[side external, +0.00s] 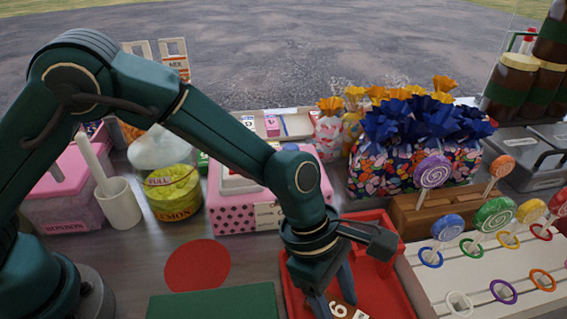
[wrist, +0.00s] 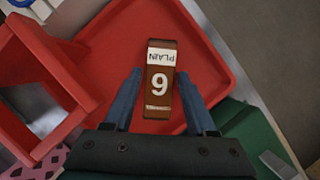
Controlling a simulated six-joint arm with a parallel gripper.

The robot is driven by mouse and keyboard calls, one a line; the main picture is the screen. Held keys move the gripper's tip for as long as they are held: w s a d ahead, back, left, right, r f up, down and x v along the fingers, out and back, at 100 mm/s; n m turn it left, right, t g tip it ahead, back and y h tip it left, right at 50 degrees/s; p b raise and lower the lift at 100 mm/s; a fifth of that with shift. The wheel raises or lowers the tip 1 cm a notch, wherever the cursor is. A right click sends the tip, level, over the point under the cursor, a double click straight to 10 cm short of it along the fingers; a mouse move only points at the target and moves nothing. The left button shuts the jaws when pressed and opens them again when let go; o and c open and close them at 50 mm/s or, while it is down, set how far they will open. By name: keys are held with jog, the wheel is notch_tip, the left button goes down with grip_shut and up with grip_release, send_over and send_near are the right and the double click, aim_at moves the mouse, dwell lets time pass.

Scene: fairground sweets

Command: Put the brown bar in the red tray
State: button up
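The brown bar (wrist: 160,100) has a white label reading PLAIN and a 6. It lies on the floor of the red tray (wrist: 205,65). In the side view, part of the bar (side external: 340,312) shows at the bottom edge, over the red tray (side external: 378,290). My gripper (wrist: 160,75) points down into the tray with one finger on each side of the bar. A narrow gap shows between the bar and each finger, so the gripper is open. In the side view, my gripper (side external: 332,298) hides part of the tray.
A red open-framed piece (wrist: 35,85) stands at the tray's left in the wrist view. A green block (side external: 215,302) lies left of the tray. A lollipop rack (side external: 475,275) stands right. A pink dotted box (side external: 235,215) and wrapped sweets (side external: 405,160) stand behind.

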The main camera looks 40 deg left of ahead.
jog(key=a+r+m+t, duration=0.2)
jog(key=a+r+m, duration=0.2)
jog(key=a+r, duration=0.95)
jog(key=s+a+m+t+y, duration=0.1)
jog(key=s+a+m+y, duration=0.1)
jog(key=s+a+m, duration=0.2)
jog(key=s+a+r+m+t+y, duration=0.1)
jog(key=s+a+m+t+y, duration=0.1)
jog(key=s+a+m, duration=0.3)
jog(key=a+m, duration=0.4)
jog(key=m, duration=0.1)
jog(key=shift+s+a+r+t+y, duration=0.15)
jog(key=shift+a+r+t+y, duration=0.1)
jog(key=shift+a+t+y, duration=0.1)
